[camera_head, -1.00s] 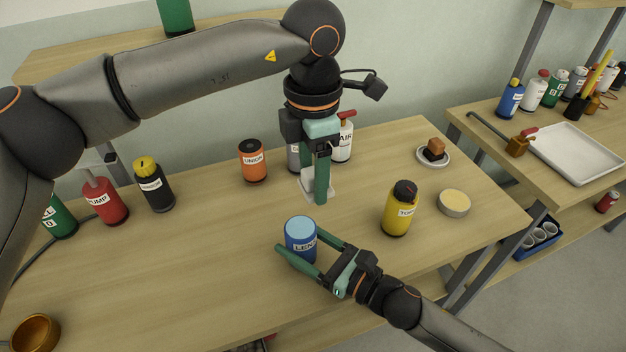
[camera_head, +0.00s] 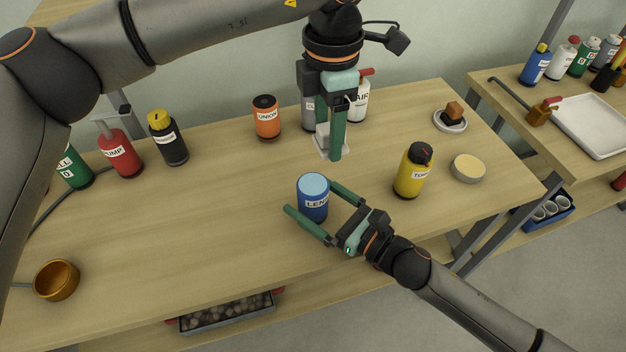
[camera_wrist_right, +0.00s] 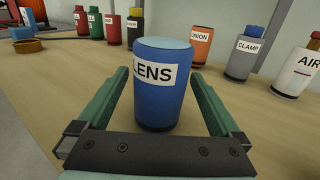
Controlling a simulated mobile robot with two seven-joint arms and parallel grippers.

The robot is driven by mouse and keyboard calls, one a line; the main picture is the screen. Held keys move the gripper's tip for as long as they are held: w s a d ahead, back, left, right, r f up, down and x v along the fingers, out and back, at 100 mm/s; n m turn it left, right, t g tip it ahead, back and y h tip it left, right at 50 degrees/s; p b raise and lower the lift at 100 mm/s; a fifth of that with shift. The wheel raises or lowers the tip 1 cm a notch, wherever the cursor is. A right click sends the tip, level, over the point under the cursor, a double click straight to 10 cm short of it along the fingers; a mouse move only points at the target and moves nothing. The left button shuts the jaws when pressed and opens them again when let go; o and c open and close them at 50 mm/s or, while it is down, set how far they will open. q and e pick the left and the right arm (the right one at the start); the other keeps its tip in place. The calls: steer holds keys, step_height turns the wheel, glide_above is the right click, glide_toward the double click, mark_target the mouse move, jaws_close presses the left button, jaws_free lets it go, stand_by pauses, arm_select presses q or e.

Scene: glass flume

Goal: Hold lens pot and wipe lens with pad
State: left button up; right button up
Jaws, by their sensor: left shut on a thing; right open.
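The lens pot (camera_head: 313,203) is a blue cylinder with a pale blue top and a white LENS label, upright on the table. My right gripper (camera_head: 315,212) is open, with its green fingers on either side of the pot. The right wrist view also shows the pot (camera_wrist_right: 160,95) between the fingers (camera_wrist_right: 160,105), with gaps visible on both sides. My left gripper (camera_head: 335,152) points down above and behind the pot, shut on a whitish pad (camera_head: 322,141). Its fingers hide part of the pad.
A yellow bottle (camera_head: 413,172) stands right of the pot, near a cream-topped tin (camera_head: 468,168). Orange (camera_head: 266,118), grey and white AIR (camera_head: 358,100) containers stand behind my left gripper. A brown bowl (camera_head: 57,280) is at front left. The table left of the pot is clear.

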steer(key=v, duration=1.1)
steer(key=shift+s+d, duration=0.25)
steer(key=shift+d, duration=0.05)
